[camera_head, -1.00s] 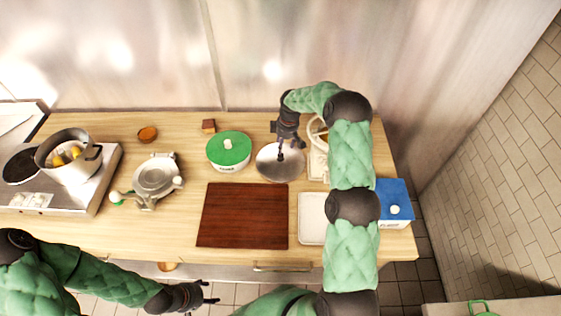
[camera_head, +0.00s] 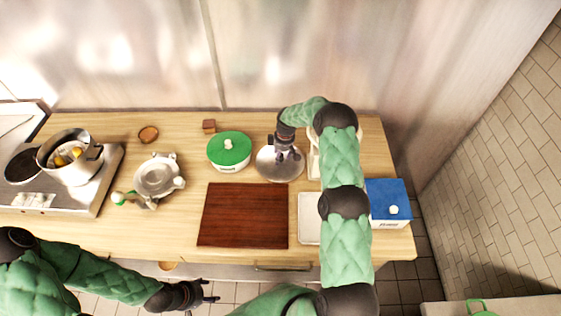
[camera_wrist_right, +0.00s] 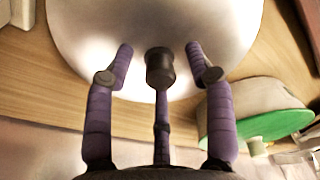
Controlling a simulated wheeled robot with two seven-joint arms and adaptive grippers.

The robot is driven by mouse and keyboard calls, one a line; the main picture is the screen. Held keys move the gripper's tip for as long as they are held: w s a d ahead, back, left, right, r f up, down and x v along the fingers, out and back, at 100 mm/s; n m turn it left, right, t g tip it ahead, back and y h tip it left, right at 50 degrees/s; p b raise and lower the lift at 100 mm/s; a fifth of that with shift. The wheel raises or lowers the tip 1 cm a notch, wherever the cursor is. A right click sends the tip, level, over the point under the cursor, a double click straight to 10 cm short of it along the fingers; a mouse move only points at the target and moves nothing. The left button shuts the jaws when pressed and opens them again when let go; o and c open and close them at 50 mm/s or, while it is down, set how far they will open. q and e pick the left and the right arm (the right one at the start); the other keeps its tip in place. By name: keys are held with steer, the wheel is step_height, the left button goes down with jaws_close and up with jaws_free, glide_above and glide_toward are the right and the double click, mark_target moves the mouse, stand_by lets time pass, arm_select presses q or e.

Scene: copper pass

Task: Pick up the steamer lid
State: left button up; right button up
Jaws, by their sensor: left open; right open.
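The steamer lid (camera_head: 268,172) is a round, shiny metal dome lying on the wooden counter, right of the green-lidded pot. In the right wrist view the lid (camera_wrist_right: 150,25) fills the upper middle, with its dark knob (camera_wrist_right: 160,68) between my fingers. My right gripper (camera_head: 287,155) is over the lid, open, with its fingers (camera_wrist_right: 160,60) spread around the knob; I cannot tell whether they touch it. My left gripper (camera_head: 208,293) is open and empty, in front of the counter's near edge, far from the lid.
A green-lidded pot (camera_head: 230,166) stands close left of the lid. A brown cutting board (camera_head: 243,215) lies in front, a white tray (camera_head: 308,218) and blue-topped box (camera_head: 388,198) at right. A metal pot (camera_head: 80,172) sits on the stove at left.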

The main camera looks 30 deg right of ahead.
jaws_close()
steer(key=shift+r, duration=0.1)
